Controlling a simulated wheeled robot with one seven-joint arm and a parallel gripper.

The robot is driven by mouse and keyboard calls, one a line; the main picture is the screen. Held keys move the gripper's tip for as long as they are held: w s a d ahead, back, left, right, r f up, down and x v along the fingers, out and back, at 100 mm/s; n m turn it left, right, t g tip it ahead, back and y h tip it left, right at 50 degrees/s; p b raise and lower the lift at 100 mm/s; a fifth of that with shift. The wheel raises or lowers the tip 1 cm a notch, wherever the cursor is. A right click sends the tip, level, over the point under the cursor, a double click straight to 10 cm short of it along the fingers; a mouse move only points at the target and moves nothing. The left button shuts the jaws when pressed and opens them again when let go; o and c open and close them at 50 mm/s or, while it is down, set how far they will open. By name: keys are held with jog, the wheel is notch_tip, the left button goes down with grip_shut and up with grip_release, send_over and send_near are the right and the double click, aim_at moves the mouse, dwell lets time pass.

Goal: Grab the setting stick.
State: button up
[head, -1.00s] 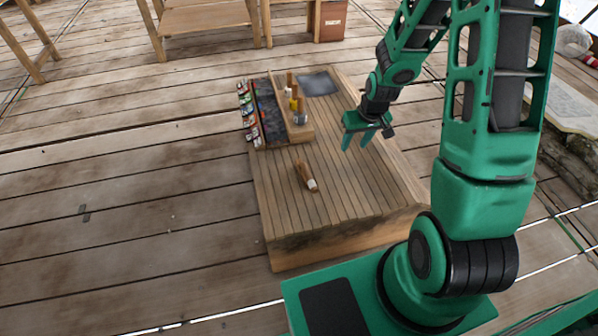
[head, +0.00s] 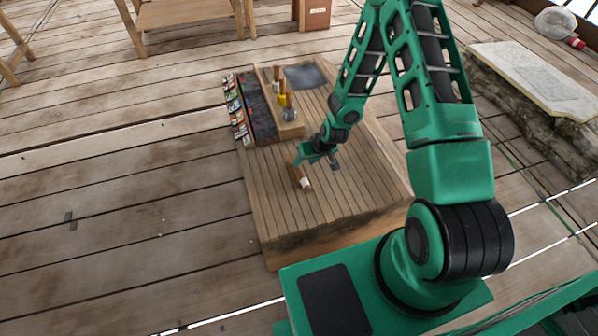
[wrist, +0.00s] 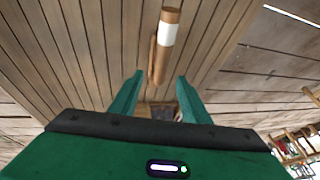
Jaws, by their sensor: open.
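The setting stick, a brown wooden rod with a white band near one end (head: 304,182), lies on the low slatted wooden platform (head: 290,215). It also shows in the wrist view (wrist: 164,45), lying ahead of and partly between the fingers. My gripper (head: 300,160) is over the stick's far end in the head view, and hides part of it. In the wrist view my gripper (wrist: 158,88) has its two green fingers apart, with nothing held. I cannot tell how high the fingers are above the stick.
A wooden rack (head: 289,129) with several upright handled tools stands behind, beside a dark tray (head: 259,112) and a row of small colourful items (head: 238,112). A dark grey sheet (head: 304,77) lies at the platform's far end. The platform's near part is clear.

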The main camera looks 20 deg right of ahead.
aim_at(299, 168)
jog(key=shift+x, duration=3.3)
jog(key=shift+s+a, duration=0.1)
jog(key=shift+s, duration=0.1)
grip_shut()
